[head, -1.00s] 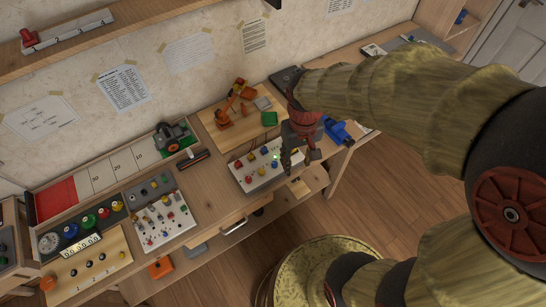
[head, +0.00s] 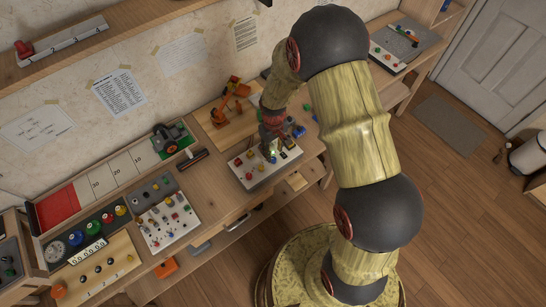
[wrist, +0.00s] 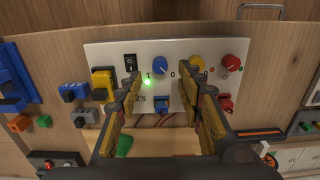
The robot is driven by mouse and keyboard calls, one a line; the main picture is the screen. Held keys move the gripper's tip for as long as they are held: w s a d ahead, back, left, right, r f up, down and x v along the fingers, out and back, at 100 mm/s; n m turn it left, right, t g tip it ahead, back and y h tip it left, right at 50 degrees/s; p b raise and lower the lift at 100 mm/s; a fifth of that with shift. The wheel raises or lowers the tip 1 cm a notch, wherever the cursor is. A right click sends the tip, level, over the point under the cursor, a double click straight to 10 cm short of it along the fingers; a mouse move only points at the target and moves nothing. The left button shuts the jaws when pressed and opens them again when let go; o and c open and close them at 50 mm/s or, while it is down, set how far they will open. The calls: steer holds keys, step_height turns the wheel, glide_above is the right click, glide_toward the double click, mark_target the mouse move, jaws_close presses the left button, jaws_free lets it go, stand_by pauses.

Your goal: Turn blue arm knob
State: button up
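A white control panel (head: 248,184) lies on the workbench. In the wrist view the panel (wrist: 105,50) bears a round blue knob (wrist: 160,65) near its middle, with "1" and "0" printed below. A yellow knob (wrist: 197,63) and a red knob (wrist: 232,61) sit to its right. My gripper (wrist: 173,82) is open and empty. Its two fingers frame the blue knob from left and right in the picture, with space around it; contact is not seen. In the head view my gripper (head: 271,150) is over the panel and hides part of it, including the blue knob.
A black rocker switch (wrist: 130,63), a lit green lamp (wrist: 148,82), a blue lever (wrist: 162,102), a yellow lever (wrist: 103,84) and a red lever (wrist: 225,101) crowd the panel. An orange toy arm (head: 234,90) stands behind it. Another knob panel (head: 165,225) lies left.

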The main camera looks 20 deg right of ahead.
mark_target(273, 159)
step_height(273, 159, down, 5)
steer(key=shift+f, duration=0.1)
steer(key=c, duration=0.3)
jaws_close()
stand_by(0.4)
